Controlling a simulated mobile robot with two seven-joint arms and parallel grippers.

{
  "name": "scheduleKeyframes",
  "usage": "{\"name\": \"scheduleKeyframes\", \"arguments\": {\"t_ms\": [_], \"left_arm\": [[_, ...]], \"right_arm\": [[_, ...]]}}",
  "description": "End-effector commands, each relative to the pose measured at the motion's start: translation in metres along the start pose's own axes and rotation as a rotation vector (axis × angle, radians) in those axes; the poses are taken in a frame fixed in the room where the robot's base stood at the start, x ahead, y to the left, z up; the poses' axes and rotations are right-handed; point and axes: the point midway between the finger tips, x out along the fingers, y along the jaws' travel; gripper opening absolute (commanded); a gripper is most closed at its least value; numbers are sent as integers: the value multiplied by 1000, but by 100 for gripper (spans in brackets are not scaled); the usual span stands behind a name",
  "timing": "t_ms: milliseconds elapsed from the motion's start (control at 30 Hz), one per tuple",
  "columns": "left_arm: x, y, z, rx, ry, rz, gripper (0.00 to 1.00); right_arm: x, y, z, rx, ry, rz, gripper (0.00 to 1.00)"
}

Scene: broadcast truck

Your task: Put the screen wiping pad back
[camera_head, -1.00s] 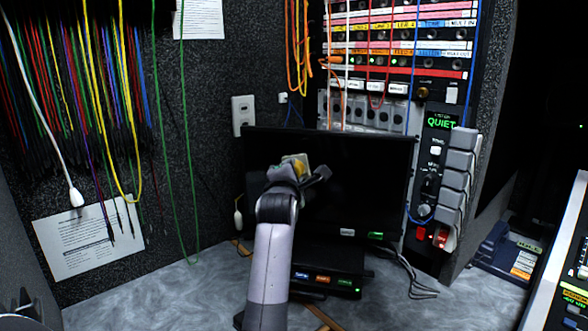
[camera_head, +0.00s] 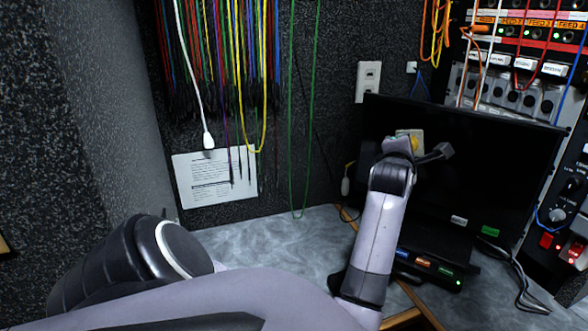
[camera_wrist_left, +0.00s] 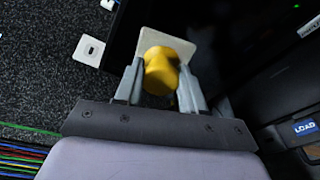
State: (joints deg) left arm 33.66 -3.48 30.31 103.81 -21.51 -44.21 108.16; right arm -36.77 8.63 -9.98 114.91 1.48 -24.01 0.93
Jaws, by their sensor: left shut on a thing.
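The screen wiping pad shows in the left wrist view as a flat cream plate (camera_wrist_left: 196,48) with a yellow knob (camera_wrist_left: 160,72). My left gripper (camera_wrist_left: 162,85) is shut on the yellow knob. In the head view the pad (camera_head: 415,136) is partly hidden behind my left gripper (camera_head: 418,148), which is in front of the dark screen (camera_head: 470,160). Whether the plate touches the screen I cannot tell. My right gripper is not in view.
A device with coloured labels (camera_head: 428,268) is below the screen on the grey worktop (camera_head: 300,240). Loose cables (camera_head: 515,268) lie to its right. Coloured cables (camera_head: 215,60) and a paper sheet (camera_head: 215,177) hang on the left wall.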

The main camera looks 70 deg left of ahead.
Motion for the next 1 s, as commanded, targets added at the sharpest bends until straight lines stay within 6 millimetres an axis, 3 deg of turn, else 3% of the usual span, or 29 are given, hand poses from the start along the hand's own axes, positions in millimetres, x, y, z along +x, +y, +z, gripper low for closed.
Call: {"name": "scheduleKeyframes", "arguments": {"t_ms": [233,567,767,1000], "left_arm": [[-11,26,-73,-20,266,-128,11],[-58,28,-162,-117,640,-418,11],[-105,20,-201,-237,860,-633,11],[-188,0,-225,-478,1113,-904,11]], "right_arm": [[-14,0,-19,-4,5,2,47],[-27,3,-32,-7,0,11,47],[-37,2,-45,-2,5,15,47],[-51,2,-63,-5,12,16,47]]}}
